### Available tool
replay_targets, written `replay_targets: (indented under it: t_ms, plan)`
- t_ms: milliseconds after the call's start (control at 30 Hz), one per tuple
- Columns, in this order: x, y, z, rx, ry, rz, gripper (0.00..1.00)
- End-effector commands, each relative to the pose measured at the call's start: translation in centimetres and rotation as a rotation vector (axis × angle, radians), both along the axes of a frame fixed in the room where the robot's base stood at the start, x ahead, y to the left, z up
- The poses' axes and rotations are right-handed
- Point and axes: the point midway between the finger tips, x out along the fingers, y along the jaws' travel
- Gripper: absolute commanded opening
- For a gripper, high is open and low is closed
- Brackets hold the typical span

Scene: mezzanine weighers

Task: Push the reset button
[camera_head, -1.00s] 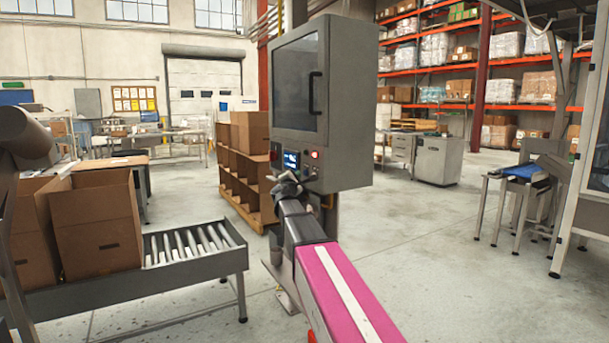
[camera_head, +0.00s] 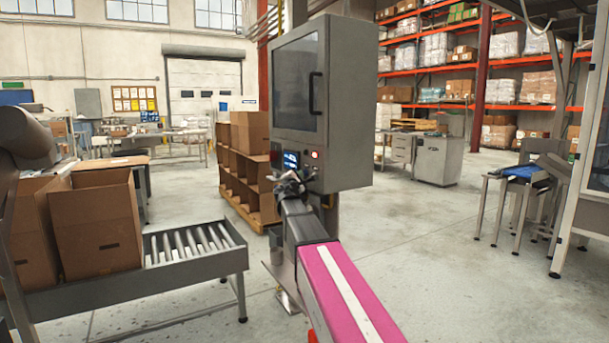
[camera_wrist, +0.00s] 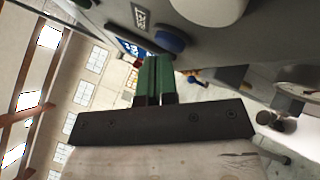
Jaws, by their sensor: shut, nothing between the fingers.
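The grey control cabinet (camera_head: 345,110) stands mid-view, with a lit display (camera_head: 291,160) and a red button (camera_head: 314,155) on its lower front. My gripper (camera_head: 290,180) is just below the display and hides part of the panel. In the wrist view, my gripper's green fingers (camera_wrist: 154,76) are shut together and empty. Their tips are close to a round blue button (camera_wrist: 172,40); I cannot tell whether they touch it. The display also shows in the wrist view (camera_wrist: 130,48).
A large pale round part (camera_wrist: 208,8) is at the top of the wrist view. A roller conveyor (camera_head: 190,250) with open cardboard boxes (camera_head: 97,235) stands at the left. Open floor (camera_head: 450,260) lies to the right.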

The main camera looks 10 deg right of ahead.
Motion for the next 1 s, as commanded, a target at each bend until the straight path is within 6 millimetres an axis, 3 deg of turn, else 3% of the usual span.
replay_targets:
  t_ms: [700,1000]
  plan:
    - [0.15,-0.47,0.00,0.000,0.000,0.000,0.00]
    - [-0.17,0.40,-0.01,0.000,0.000,0.000,0.00]
